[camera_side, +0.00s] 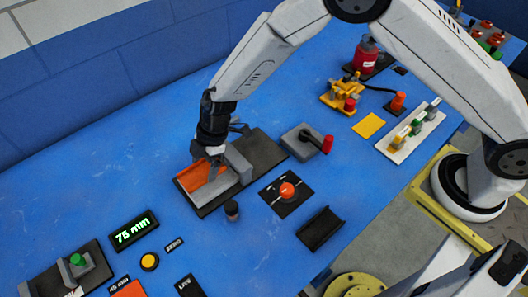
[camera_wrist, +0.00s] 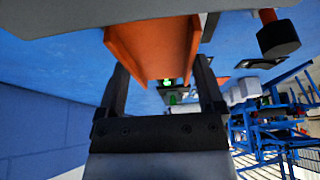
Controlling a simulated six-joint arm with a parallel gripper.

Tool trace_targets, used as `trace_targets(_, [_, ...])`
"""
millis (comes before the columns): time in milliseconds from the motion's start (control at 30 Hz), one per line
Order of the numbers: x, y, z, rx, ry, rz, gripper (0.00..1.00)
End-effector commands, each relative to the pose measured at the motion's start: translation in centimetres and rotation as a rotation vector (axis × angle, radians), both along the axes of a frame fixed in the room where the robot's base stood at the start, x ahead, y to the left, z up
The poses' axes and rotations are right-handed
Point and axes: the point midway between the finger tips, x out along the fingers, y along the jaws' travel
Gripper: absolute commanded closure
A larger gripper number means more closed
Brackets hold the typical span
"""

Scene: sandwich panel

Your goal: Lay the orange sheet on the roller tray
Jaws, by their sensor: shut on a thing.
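The orange sheet (camera_side: 206,180) is at the grey block device on a long black plate in the side view. In the wrist view the orange sheet (camera_wrist: 150,45) looks like a channel with raised sides, between the two dark fingers. My gripper (camera_side: 215,165) reaches down over the device and is shut on the sheet; its fingers (camera_wrist: 162,68) stand at the sheet's two sides. The side view does not show clearly whether the sheet still touches the device. A black angled tray (camera_side: 320,229) lies empty at lower right; I cannot tell for certain that it is the roller tray.
The grey device (camera_side: 238,163) stands beside my gripper. A dark knob (camera_side: 232,210), an orange-red button on a black plate (camera_side: 287,190) and a grey box with a red-handled lever (camera_side: 306,141) are near. A display (camera_side: 133,230) reads 75 mm. Blue table is clear at left.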

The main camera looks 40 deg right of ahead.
Motion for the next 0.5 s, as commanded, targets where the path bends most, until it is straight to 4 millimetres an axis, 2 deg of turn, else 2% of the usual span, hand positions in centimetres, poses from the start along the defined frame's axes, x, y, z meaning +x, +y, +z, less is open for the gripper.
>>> trace_targets(500, [0.01,0.01,-1.11,0.0,0.0,0.0,0.72])
